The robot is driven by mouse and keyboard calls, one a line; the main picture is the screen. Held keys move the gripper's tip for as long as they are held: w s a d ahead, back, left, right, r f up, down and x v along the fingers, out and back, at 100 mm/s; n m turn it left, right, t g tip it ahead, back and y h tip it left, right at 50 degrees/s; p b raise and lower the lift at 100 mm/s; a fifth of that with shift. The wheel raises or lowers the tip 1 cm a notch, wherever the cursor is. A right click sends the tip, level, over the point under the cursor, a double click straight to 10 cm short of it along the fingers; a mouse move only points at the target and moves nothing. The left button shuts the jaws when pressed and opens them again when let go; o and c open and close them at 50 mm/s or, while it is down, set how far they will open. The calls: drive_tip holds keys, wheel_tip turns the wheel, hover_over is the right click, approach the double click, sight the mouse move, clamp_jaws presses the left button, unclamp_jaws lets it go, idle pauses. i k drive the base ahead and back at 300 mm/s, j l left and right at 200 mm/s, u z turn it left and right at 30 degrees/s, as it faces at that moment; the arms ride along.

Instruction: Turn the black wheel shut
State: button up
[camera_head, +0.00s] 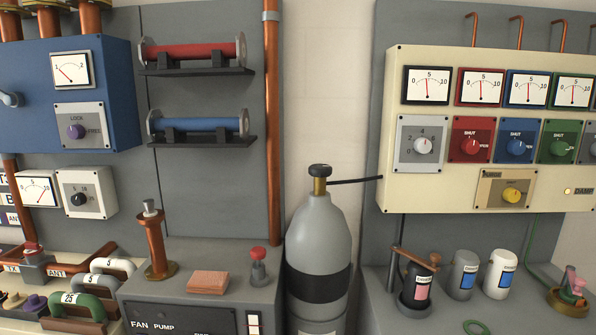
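A black wheel (320,170) sits on top of a brass valve (319,186) at the neck of a grey gas cylinder (318,240). The cylinder stands upright in the gap between two grey racks and has a black band around its body. A thin dark tube (356,181) runs from the valve to the cream panel on the right. The view does not show whether the wheel is turned open or shut. My gripper is not in view, and nothing touches the wheel.
A copper pipe (272,130) rises left of the cylinder. The cream panel (393,190) with dials and knobs juts out at right. A red-topped button (258,255) and a copper post (155,245) stand on the left cabinet. Several canisters (463,275) stand at right.

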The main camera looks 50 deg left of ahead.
sight(320, 170)
drive_tip(key=k+u, duration=0.15)
drive_tip(key=u, duration=1.2)
drive_tip(key=k+l+u, duration=0.1)
drive_tip(key=l+u, duration=0.35)
drive_tip(key=k+l+u, duration=0.15)
drive_tip(key=u, duration=0.3)
drive_tip(key=l, duration=0.1)
